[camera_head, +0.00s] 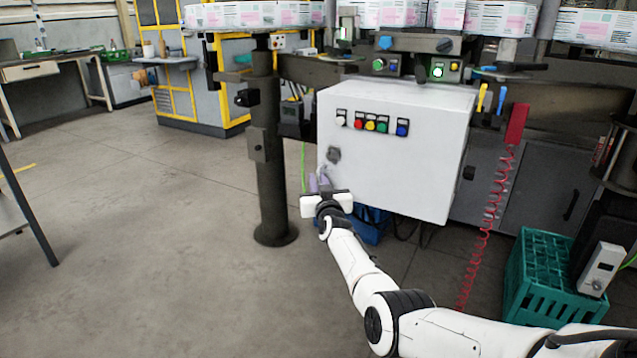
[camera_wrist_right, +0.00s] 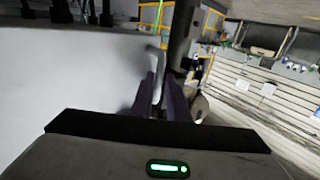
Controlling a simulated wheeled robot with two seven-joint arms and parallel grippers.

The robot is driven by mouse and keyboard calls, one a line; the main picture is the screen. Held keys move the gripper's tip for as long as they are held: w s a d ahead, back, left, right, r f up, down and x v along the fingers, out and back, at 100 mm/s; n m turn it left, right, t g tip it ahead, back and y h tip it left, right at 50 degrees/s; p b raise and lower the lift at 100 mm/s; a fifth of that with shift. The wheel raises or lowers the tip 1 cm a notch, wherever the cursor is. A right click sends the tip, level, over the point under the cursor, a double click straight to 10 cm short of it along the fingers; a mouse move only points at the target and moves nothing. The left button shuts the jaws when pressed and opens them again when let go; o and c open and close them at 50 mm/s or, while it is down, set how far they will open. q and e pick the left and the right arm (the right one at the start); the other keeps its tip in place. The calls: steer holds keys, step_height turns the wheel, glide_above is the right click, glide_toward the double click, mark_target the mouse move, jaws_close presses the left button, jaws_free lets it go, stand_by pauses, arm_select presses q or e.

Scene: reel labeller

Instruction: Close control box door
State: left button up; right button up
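The white control box (camera_head: 400,160) hangs in the middle of the head view, its broad door face toward me. Its door looks flush or nearly flush; I cannot tell whether a thin gap is left. A dark latch plate (camera_head: 334,154) sits at the door's left side, with a pale handle (camera_wrist_right: 158,88) below it. My right gripper (camera_head: 319,183) is at this lower left side, its purplish fingers (camera_wrist_right: 163,98) close together on either side of the handle. The white door surface (camera_wrist_right: 70,80) fills the left of the wrist view. My left gripper is not in view.
A dark post (camera_head: 265,150) stands just left of the box. A blue crate (camera_head: 368,222) is partly hidden below it. A red coiled hose (camera_head: 485,230) and a green crate (camera_head: 545,270) are to the right. The floor at left is clear.

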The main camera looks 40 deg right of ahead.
steer(key=o, duration=0.4)
steer(key=shift+w+a+r+y, duration=0.15)
steer(key=shift+w+a, duration=0.15)
steer(key=shift+a, duration=0.15)
steer(key=shift+w+a+f+y, duration=0.15)
steer(key=shift+w+a, duration=0.1)
steer(key=shift+a, duration=0.15)
steer(key=shift+c, duration=0.2)
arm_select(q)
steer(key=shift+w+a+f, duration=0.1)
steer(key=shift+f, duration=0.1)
arm_select(e)
steer(key=shift+s+d+r, duration=0.1)
steer(key=shift+s+d, duration=0.05)
steer(key=shift+d, duration=0.05)
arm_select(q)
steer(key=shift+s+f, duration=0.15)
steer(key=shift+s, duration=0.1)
arm_select(e)
steer(key=shift+s+d, duration=0.1)
steer(key=shift+d, duration=0.05)
